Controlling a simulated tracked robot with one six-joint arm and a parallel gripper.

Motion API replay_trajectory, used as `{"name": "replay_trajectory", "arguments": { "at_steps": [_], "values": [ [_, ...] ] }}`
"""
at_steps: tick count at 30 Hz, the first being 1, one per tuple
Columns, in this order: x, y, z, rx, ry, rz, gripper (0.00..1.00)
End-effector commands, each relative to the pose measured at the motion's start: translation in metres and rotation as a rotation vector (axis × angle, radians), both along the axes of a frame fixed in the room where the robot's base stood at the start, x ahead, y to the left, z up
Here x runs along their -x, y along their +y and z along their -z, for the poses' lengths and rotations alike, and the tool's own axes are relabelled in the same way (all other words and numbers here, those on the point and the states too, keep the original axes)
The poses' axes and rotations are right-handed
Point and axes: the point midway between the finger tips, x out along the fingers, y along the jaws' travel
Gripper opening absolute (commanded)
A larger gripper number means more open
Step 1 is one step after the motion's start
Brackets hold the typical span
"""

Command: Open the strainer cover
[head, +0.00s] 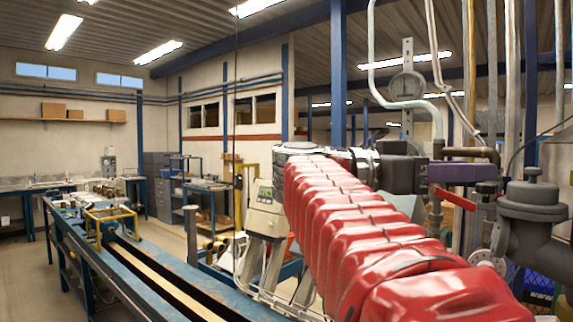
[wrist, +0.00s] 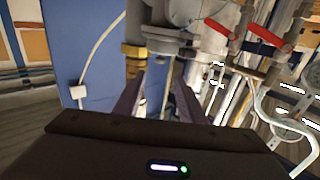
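My gripper (wrist: 157,88) shows in the wrist view with its two dark purple fingers apart and nothing held between them. Just beyond the fingertips is a grey cast fitting (wrist: 172,42) with a brass nut (wrist: 133,51) on its left. Whether it is the strainer is not clear. In the head view, my gripper (head: 462,173) is purple and points right, among the pipes. To its right stands a grey cast body (head: 533,208) with a round cap on top; it may be the strainer. I cannot tell which part is the cover, or whether the fingers touch anything.
Red valve levers (wrist: 268,37) are close by on the right in the wrist view. A red lever (head: 455,198) shows below my gripper in the head view. Vertical pipes and a round gauge (head: 407,87) crowd this side. A blue bench (head: 150,270) runs along the left.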

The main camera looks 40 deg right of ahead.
Motion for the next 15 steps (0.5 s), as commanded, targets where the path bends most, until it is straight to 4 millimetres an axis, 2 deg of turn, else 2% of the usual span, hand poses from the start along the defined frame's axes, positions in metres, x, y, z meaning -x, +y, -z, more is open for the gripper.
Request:
{"name": "replay_trajectory", "arguments": {
  "at_steps": [8, 15],
  "values": [
    [0.005, -0.008, 0.000, -0.002, 0.001, -0.001, 0.37],
    [0.017, -0.026, 0.000, -0.002, 0.001, 0.001, 0.37]
  ]
}}
